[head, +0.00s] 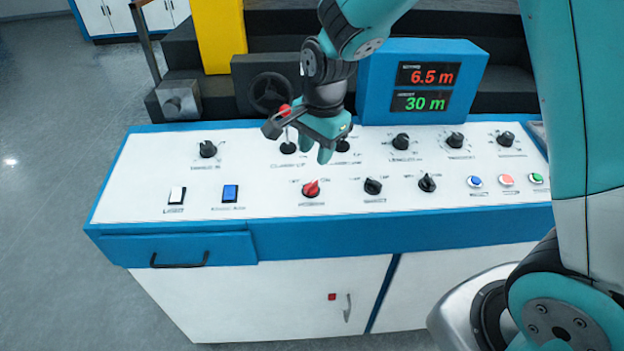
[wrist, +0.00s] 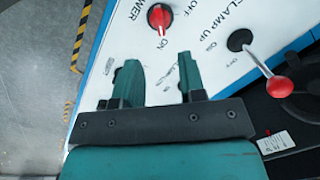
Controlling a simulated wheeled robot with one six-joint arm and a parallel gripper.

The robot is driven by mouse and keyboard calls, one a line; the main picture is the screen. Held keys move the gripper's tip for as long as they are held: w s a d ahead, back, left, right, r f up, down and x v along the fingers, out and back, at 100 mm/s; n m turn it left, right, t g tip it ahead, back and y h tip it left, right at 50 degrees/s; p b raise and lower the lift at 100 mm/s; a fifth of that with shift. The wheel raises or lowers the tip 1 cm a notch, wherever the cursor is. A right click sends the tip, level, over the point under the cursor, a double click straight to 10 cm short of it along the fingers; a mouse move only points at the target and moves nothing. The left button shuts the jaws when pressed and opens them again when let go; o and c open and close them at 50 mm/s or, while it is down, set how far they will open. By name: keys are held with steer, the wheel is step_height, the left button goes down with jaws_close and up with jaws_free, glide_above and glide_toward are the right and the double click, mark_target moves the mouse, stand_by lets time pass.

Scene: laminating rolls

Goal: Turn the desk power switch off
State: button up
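The desk power switch is a red rotary knob (head: 311,189) on the white panel in the head view. It also shows at the top of the wrist view (wrist: 160,17), beside a partly cut-off label ending in "WER". Its white pointer mark is toward ON. My gripper (head: 303,146) is above the panel, behind the knob and near the clamp levers in the head view. In the wrist view my gripper (wrist: 158,60) has its two teal fingers spread apart with nothing between them. The knob lies beyond the fingertips, apart from them.
A clamp lever with a red ball (wrist: 279,87) stands close to the right finger in the wrist view. Black knobs (head: 373,187), a blue rocker switch (head: 230,194) and coloured buttons (head: 506,181) share the panel. A blue display box (head: 425,80) stands behind.

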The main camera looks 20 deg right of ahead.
mark_target(311, 184)
steer(key=f, duration=0.6)
steer(key=w+f+p, duration=0.1)
steer(key=f, duration=0.2)
steer(key=shift+a+f, duration=0.3)
steer(key=shift+f, duration=0.05)
steer(key=c, duration=0.6)
